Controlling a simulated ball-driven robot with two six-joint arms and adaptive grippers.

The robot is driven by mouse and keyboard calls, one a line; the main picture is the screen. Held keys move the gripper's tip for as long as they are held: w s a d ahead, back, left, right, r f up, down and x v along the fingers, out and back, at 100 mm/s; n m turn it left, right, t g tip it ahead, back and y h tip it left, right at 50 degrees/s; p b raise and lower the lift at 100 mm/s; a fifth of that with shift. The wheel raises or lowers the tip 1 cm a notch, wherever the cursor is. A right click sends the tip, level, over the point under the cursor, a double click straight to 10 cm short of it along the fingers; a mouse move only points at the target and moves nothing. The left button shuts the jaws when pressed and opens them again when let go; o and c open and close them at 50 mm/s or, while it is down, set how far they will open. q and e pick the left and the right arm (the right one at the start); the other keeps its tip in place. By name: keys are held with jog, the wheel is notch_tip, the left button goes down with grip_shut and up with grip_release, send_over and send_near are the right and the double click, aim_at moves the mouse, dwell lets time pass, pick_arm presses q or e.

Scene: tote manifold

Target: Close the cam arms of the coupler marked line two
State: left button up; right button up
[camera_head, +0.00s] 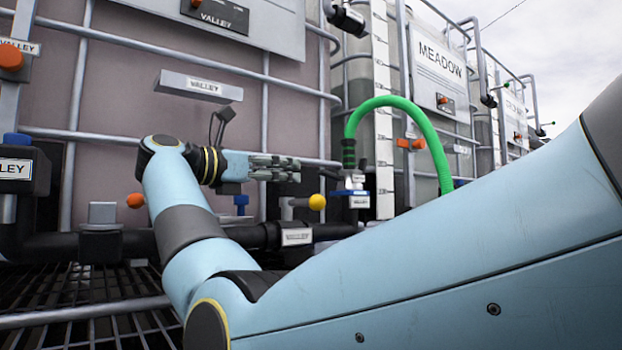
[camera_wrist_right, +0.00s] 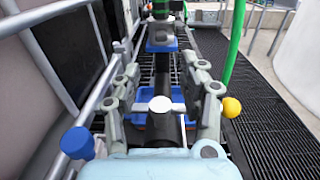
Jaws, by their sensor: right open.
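My right gripper (camera_head: 296,169) reaches left of the green-hose coupler (camera_head: 352,187) in the head view, its fingers pointing toward it. In the right wrist view, my right gripper (camera_wrist_right: 166,70) is open and empty, one finger on each side. The coupler (camera_wrist_right: 161,36) stands beyond the fingertips, apart from them, with a blue part at its base. The green hose (camera_head: 425,130) rises from the coupler and arches to the right. My left gripper is out of view.
A yellow ball knob (camera_head: 317,202) stands close below the right gripper; it also shows right of the fingers (camera_wrist_right: 232,107). A blue knob (camera_wrist_right: 77,143) is left of them. A tote's bars (camera_head: 180,59) run close behind the gripper. Black grating (camera_wrist_right: 268,125) lies right.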

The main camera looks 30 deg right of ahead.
aim_at(320, 174)
jog(key=d, duration=0.3)
jog(key=d+b, duration=0.1)
jog(key=d, duration=0.5)
jog(key=shift+w+d+b, duration=0.35)
jog(key=shift+w+b, duration=0.05)
jog(key=shift+d, duration=0.5)
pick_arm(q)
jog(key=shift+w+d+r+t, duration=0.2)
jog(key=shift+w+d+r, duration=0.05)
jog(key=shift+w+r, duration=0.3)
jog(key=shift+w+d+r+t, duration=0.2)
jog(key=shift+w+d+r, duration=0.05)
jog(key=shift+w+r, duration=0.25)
pick_arm(e)
jog(key=shift+r, duration=0.1)
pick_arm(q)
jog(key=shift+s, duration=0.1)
pick_arm(e)
grip_shut()
